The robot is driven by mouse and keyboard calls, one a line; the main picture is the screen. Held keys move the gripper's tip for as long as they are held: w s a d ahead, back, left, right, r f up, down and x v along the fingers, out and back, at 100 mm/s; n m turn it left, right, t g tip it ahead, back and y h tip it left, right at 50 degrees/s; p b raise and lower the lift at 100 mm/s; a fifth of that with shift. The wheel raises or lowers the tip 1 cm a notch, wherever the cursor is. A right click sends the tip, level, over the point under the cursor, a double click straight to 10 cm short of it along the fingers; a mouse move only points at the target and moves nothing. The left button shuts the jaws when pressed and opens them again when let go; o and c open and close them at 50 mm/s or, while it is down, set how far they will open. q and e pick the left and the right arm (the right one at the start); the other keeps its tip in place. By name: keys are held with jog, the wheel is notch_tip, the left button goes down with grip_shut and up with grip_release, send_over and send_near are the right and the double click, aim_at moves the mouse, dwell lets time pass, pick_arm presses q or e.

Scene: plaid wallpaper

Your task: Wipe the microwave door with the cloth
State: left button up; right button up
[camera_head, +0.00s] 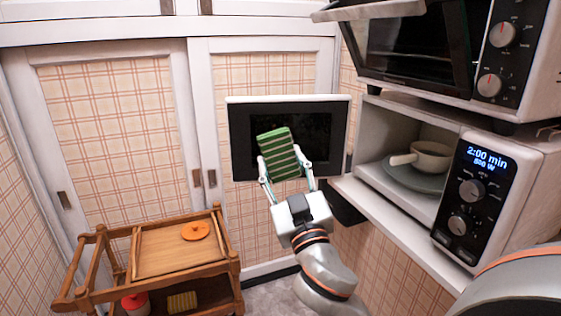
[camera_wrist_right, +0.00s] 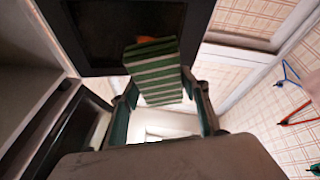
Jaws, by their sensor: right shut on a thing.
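The microwave (camera_head: 400,228) stands on the right with its door (camera_head: 338,142) swung wide open. The door has a white edge and a dark window, and its face is towards me. The green cloth with pale stripes (camera_head: 278,140) is folded into a block in front of the dark window. My right gripper (camera_head: 284,167) is shut on the cloth from below. In the right wrist view the cloth (camera_wrist_right: 155,68) sits between the two fingers, with the dark door (camera_wrist_right: 100,25) behind it. I cannot tell whether the cloth touches the door. My left gripper is not in view.
A pale pan (camera_head: 432,157) stands on a plate (camera_head: 418,180) inside the microwave. An oven (camera_head: 535,75) sits above it. A wooden trolley (camera_head: 160,262) with an orange lid-like disc (camera_head: 195,231) is at the lower left. Plaid cupboard doors (camera_head: 115,130) stand behind.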

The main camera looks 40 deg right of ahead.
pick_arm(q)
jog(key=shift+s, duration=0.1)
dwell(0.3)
pick_arm(e)
jog(key=shift+w+d, duration=0.1)
jog(key=shift+w, duration=0.1)
jog(key=shift+m+h, duration=0.3)
jog(key=shift+h, duration=0.3)
jog(key=w, duration=0.1)
jog(key=w+d, duration=0.1)
jog(key=w, duration=0.1)
jog(key=w+d, duration=0.1)
jog(key=w, duration=0.1)
jog(key=shift+f, duration=0.1)
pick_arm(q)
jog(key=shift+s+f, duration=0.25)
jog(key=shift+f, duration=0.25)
pick_arm(e)
jog(key=shift+w+d, duration=0.35)
jog(key=shift+w, duration=0.45)
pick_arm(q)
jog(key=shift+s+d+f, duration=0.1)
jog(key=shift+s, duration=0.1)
pick_arm(e)
jog(key=shift+w+d, duration=0.2)
jog(key=shift+w, duration=0.2)
